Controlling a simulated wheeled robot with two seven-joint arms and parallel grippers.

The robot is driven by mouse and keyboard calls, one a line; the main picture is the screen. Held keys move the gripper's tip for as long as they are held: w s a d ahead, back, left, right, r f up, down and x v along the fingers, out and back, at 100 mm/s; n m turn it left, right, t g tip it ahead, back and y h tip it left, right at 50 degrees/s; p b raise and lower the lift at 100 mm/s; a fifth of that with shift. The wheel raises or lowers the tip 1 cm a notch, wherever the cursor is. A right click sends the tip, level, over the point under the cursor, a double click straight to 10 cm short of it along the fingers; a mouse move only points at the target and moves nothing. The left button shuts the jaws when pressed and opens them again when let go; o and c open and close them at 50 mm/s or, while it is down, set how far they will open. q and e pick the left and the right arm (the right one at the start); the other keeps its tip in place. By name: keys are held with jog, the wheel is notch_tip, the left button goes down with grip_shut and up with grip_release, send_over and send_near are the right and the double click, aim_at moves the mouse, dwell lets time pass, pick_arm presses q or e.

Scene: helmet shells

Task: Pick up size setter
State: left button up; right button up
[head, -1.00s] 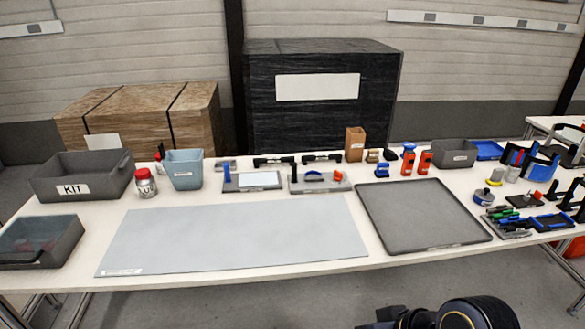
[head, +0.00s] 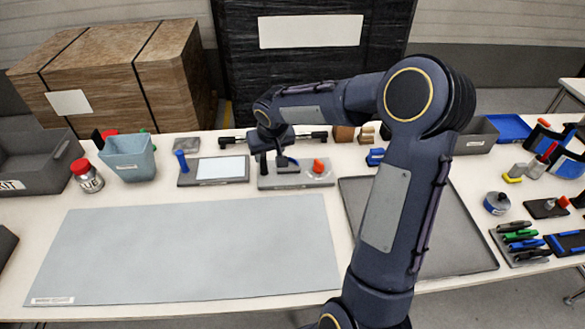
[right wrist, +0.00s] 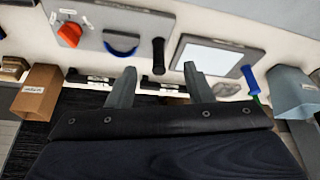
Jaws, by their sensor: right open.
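A grey plate (head: 300,183) with a black post, a dark blue curved handle and an orange-red knob (head: 318,165) sits at the back middle of the table; it seems to be the size setter, but no readable label confirms this. In the right wrist view its orange knob (right wrist: 70,34), blue handle (right wrist: 122,42) and black post (right wrist: 158,55) show. My right gripper (head: 285,162) hangs over this plate in the head view, partly hiding the handle. In the right wrist view my right gripper (right wrist: 159,68) is open and empty, with the post showing between its fingers. My left gripper is not in view.
A plate with a blue post and white panel (head: 220,168) stands just left. Black bar fixtures (head: 235,140) stand behind. A blue-grey bin (head: 128,160) and red-lidded jar (head: 87,177) are further left. The grey mat (head: 190,245) is bare. My right arm covers part of the tray (head: 450,235).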

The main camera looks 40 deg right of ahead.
jog(key=p, duration=0.1)
send_over(263, 162)
jog(key=s, duration=0.2)
jog(key=shift+m, duration=0.3)
notch_tip(263, 162, down, 6)
jog(key=shift+a+f, duration=0.1)
jog(key=shift+a, duration=0.05)
jog(key=p+x, duration=0.1)
jog(key=x, duration=0.3)
jog(key=p+x, duration=0.1)
jog(key=x, duration=0.2)
jog(key=shift+w+p, duration=0.3)
jog(key=shift+w+f, duration=0.1)
jog(key=shift+f, duration=0.05)
jog(key=shift+c, duration=0.5)
grip_shut()
